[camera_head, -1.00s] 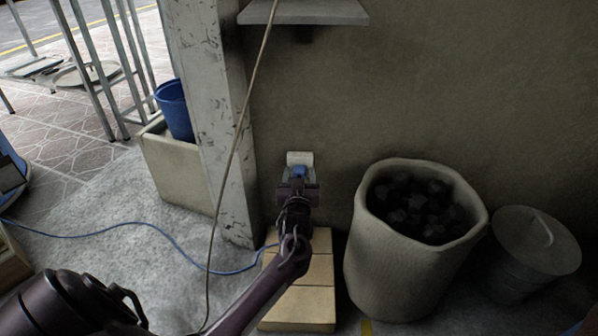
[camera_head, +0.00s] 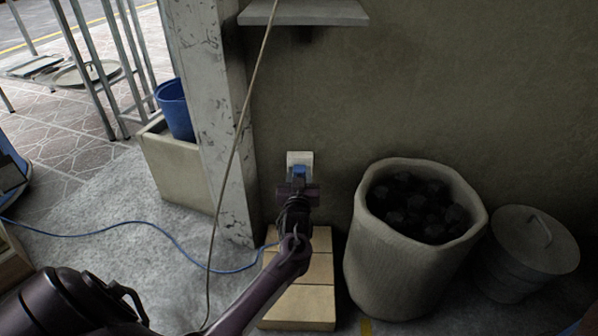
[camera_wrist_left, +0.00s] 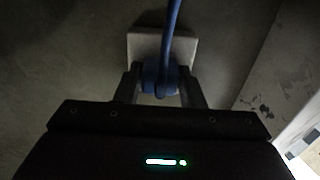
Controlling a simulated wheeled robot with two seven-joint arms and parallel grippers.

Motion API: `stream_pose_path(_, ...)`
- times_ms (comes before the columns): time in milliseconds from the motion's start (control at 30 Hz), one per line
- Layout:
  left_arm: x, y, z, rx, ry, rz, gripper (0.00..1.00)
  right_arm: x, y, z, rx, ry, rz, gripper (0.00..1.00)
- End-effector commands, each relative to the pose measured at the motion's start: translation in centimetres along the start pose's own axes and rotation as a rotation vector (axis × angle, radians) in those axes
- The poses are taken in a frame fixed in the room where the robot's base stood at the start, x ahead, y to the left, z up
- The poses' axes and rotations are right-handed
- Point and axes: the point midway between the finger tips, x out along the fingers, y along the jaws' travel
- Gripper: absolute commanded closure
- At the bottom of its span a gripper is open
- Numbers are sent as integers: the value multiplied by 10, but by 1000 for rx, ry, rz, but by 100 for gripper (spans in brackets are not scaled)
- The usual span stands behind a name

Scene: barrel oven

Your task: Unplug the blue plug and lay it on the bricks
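The blue plug (camera_head: 299,171) is at the white wall socket (camera_head: 306,157), low on the wall. In the left wrist view the plug (camera_wrist_left: 160,82) sits between my two fingers, in front of the white socket plate (camera_wrist_left: 148,46). My left gripper (camera_head: 299,178) is shut on the plug, with a finger against each side. Any gap between plug and socket cannot be made out. The blue cable (camera_head: 165,236) runs left across the floor. The pale bricks (camera_head: 300,305) lie on the floor below the socket, partly hidden by my left arm. My right gripper is not in view.
A wide sack of black coal (camera_head: 395,255) stands right of the bricks, with a lidded metal bin (camera_head: 525,262) beyond it. A thin cord (camera_head: 235,150) hangs before the pillar (camera_head: 225,150). A shelf (camera_head: 305,12) juts out above.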

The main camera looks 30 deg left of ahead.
Motion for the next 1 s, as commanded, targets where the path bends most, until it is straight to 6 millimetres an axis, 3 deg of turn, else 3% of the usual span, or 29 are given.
stream_pose_path(33, 0, 0, 0, 0, 0, 0, 72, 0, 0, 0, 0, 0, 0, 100)
stream_pose_path(267, 0, 0, 0, 0, 0, 0, 100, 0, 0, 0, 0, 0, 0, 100)
stream_pose_path(1000, -25, 0, -1, 0, 0, 1, 100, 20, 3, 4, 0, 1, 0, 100)
